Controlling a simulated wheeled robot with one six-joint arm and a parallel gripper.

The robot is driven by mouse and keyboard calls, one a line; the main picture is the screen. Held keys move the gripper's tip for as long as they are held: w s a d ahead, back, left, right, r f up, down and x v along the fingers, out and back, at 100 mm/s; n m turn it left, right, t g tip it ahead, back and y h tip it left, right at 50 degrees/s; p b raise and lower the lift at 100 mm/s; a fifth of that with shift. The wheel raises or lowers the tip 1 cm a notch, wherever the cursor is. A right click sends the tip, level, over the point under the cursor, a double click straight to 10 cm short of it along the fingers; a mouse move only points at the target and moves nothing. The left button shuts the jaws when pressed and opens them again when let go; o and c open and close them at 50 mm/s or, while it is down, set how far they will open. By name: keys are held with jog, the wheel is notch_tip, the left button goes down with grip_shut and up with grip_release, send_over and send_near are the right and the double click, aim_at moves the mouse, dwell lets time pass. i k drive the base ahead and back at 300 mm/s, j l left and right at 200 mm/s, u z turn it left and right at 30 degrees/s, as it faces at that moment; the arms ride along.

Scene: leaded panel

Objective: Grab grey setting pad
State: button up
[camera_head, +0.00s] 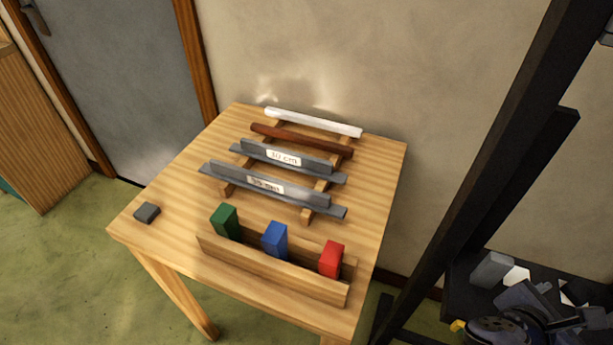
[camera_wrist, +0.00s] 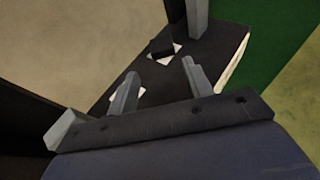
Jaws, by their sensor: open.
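The grey setting pad is likely the small dark grey block (camera_head: 147,212) lying alone near the left corner of the wooden table (camera_head: 170,190) in the head view. Nothing touches it. My gripper (camera_wrist: 162,84) shows in the wrist view with its two grey fingers apart and nothing between them. It points over a dark surface with white patches. In the head view my arm is folded at the lower right, well away from the table's left corner. The pad is not visible in the wrist view.
A wooden rack (camera_head: 225,188) holds several bars, two with white labels. In front, a wooden trough (camera_head: 270,274) holds green (camera_head: 225,222), blue (camera_head: 275,240) and red (camera_head: 331,259) blocks. The tabletop around the pad is clear. A wall stands behind the table, a grey door (camera_head: 115,75) at left.

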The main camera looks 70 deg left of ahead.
aim_at(147, 212)
jog(key=k+l+u, duration=0.1)
jog(key=u, duration=0.25)
jog(key=k+l+u, duration=0.1)
jog(key=u, duration=0.25)
jog(key=k+u, duration=0.3)
jog(key=i+u, duration=0.1)
jog(key=u, duration=0.35)
jog(key=i+u, duration=0.1)
jog(key=u, duration=0.75)
jog(key=i+l+u, duration=0.1)
jog(key=u, duration=0.35)
jog(key=l+u, duration=0.2)
jog(key=u, duration=0.25)
jog(key=i+l+u, duration=0.1)
jog(key=u, duration=0.3)
